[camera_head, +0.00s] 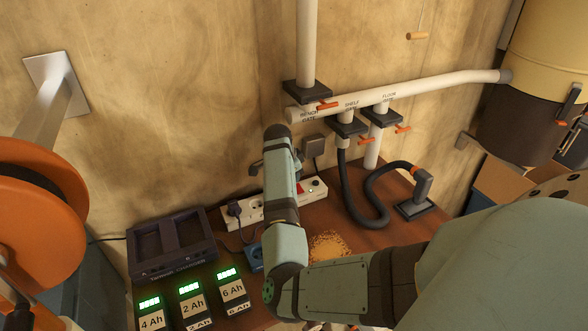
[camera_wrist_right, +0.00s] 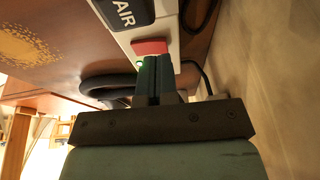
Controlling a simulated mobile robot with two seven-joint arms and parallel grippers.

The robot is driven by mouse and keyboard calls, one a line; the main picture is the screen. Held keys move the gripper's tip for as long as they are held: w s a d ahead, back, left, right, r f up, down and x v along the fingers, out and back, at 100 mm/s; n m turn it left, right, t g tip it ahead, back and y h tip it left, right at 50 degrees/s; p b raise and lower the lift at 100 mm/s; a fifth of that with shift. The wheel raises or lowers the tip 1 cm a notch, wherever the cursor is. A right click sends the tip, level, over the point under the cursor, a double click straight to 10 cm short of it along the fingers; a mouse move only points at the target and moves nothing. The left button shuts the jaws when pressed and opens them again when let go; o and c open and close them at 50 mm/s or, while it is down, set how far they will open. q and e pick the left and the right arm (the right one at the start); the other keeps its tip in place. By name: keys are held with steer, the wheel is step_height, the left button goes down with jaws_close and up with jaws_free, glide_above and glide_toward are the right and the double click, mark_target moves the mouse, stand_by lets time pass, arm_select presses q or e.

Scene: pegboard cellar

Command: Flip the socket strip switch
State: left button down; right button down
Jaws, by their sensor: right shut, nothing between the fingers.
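The white socket strip (camera_head: 228,214) lies along the back of the brown bench against the wall. My right arm crosses in front of its middle and hides part of it. Its red switch (camera_head: 300,188) shows just right of my arm, with a small light beside it. In the right wrist view the red switch (camera_wrist_right: 150,47) is close ahead on the strip (camera_wrist_right: 160,12), with a green light by its edge. My right gripper (camera_wrist_right: 153,62) is shut and empty, its tips right at the switch's near edge; I cannot tell whether they touch. My left gripper is out of view.
A battery charger (camera_head: 172,244) stands left, a black hose (camera_head: 374,217) right. Sawdust (camera_head: 330,245) lies on the bench (camera_head: 355,236).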

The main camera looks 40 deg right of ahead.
steer(key=shift+x, duration=1)
steer(key=shift+w+f+p, duration=0.1)
steer(key=shift+f+p, duration=0.1)
steer(key=shift+p, duration=0.15)
steer(key=shift+s+a+r+p, duration=0.2)
steer(key=shift+s+r+p, duration=0.05)
steer(key=shift+s+p, duration=0.6)
steer(key=shift+w, duration=0.1)
